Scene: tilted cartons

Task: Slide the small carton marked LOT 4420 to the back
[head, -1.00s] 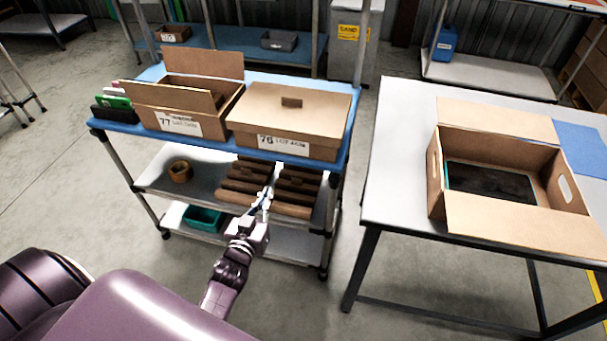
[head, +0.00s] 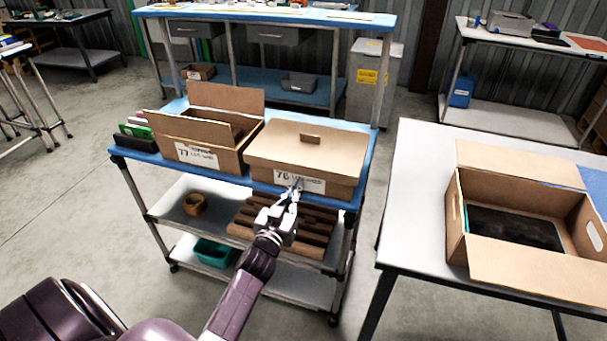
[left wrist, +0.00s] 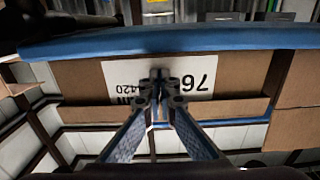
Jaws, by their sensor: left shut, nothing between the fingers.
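The lidded brown carton (head: 304,158) stands on the blue top of the cart, at its right side. Its white front label (head: 299,181) reads 76, with small print beneath. In the left wrist view the label (left wrist: 203,72) appears upside down, showing 76 and the digits 420; the fingers cover part of it. My left gripper (head: 296,187) is shut and empty, its fingertips in front of the label. In the left wrist view my left gripper (left wrist: 157,88) casts a dark shadow on the carton; I cannot tell whether it touches. My right gripper is not in view.
An open carton (head: 201,155) marked 77 stands close on the left. Below are a brown slatted block (head: 318,228), a tape roll (head: 195,203) and a teal bin (head: 213,252). An open box (head: 520,263) stands on the table to the right, across a gap.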

